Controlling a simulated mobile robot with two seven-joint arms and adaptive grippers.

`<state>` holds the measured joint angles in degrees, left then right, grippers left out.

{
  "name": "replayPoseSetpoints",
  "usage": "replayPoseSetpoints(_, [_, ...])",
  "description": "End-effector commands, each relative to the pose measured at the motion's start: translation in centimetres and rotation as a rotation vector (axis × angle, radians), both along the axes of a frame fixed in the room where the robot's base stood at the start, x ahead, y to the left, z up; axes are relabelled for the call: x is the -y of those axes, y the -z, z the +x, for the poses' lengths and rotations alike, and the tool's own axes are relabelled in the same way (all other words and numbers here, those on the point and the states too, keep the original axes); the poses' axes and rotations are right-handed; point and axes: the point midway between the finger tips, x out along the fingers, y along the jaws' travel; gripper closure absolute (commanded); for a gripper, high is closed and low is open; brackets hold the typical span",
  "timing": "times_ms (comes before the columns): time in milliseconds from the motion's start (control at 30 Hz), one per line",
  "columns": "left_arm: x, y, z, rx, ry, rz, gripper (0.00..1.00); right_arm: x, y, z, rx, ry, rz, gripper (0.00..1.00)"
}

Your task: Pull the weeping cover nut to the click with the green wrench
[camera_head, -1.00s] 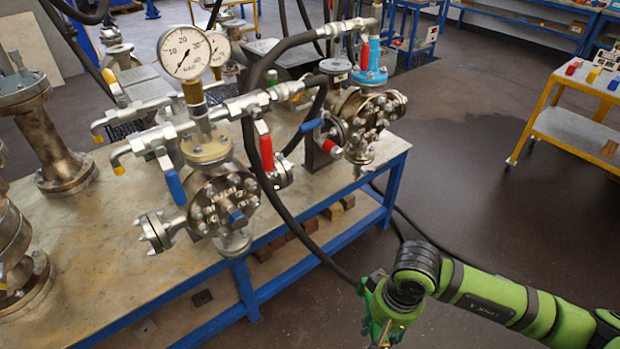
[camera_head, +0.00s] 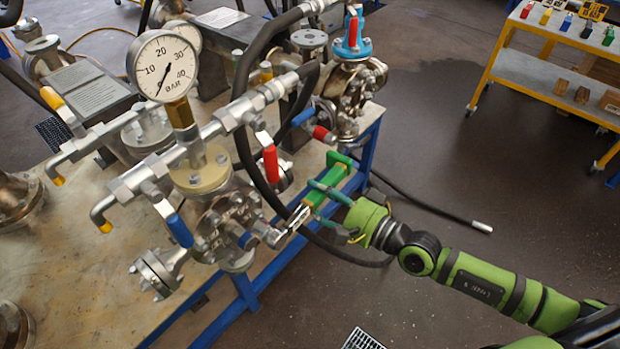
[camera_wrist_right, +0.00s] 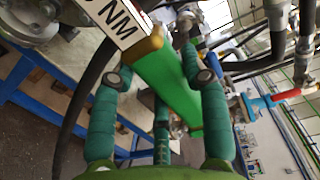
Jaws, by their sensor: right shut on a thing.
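My right gripper (camera_head: 328,188) is shut on the green wrench (camera_head: 314,198), at the right side of the near vessel (camera_head: 222,212). The wrench points down and left, and its metal head (camera_head: 274,236) is at the vessel's bolted cover. I cannot tell whether it sits on a nut, or which cover nut weeps. In the right wrist view the teal fingers lie on both sides of the green wrench body (camera_wrist_right: 172,80), with a white label (camera_wrist_right: 115,20) ending in "NM". My left gripper is not in view.
A black hose (camera_head: 243,150) loops close to the wrench and vessel. A pressure gauge (camera_head: 162,66) stands on top. A second vessel (camera_head: 352,95) with a blue-topped fitting is behind. A yellow cart (camera_head: 545,70) stands at the right. The floor between is clear, except a hose end (camera_head: 481,227).

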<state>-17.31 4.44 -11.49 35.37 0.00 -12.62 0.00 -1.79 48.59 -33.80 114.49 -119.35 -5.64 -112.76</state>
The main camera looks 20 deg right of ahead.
Motion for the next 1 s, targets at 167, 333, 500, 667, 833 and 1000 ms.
replayPoseSetpoints(167, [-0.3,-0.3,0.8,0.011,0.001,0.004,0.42,1.0,-1.2,0.5,0.040,0.047,0.029,0.94])
replayPoseSetpoints(333, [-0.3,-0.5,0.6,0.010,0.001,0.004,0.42,0.3,-1.3,1.5,0.043,0.047,0.031,0.94])
replayPoseSetpoints(500, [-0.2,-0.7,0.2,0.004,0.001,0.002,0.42,-0.9,-1.3,3.1,0.043,0.046,0.029,0.94])
replayPoseSetpoints(667, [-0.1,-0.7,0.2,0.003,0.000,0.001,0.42,-1.5,-1.1,3.9,0.042,0.046,0.028,0.94])
replayPoseSetpoints(833, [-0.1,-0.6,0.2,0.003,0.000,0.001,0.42,-1.5,-1.2,3.9,0.040,0.045,0.028,0.94])
replayPoseSetpoints(1000, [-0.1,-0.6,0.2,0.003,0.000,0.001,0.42,-1.5,-1.2,3.9,0.041,0.045,0.027,0.94])
